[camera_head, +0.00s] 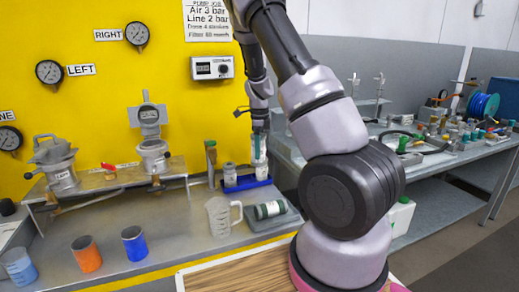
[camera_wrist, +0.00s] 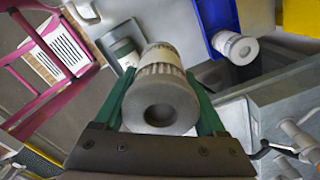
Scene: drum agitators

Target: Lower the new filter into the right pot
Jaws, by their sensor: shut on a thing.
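My gripper (camera_wrist: 160,104) has green fingers. They are shut on the new filter (camera_wrist: 163,76), a pale cylinder with a ribbed band and a round hole in its end. In the head view my gripper (camera_head: 258,133) is over the right end of the blue tray (camera_head: 246,185), and the held filter (camera_head: 260,160) hangs upright there; whether it clears the tray is unclear. The right pot (camera_head: 153,155) stands on the shelf well to the left, its lid (camera_head: 148,115) raised behind it. A second pale filter (camera_head: 229,175) stands in the tray, also seen in the wrist view (camera_wrist: 238,47).
The left pot (camera_head: 62,177) stands further left. A clear jug (camera_head: 220,217) and a grey tray (camera_head: 287,224) with a green-banded cylinder (camera_head: 268,210) stand in front of the blue tray. A green-topped post (camera_head: 211,155) rises between shelf and blue tray. Orange (camera_head: 87,258) and blue (camera_head: 134,245) cups stand front left.

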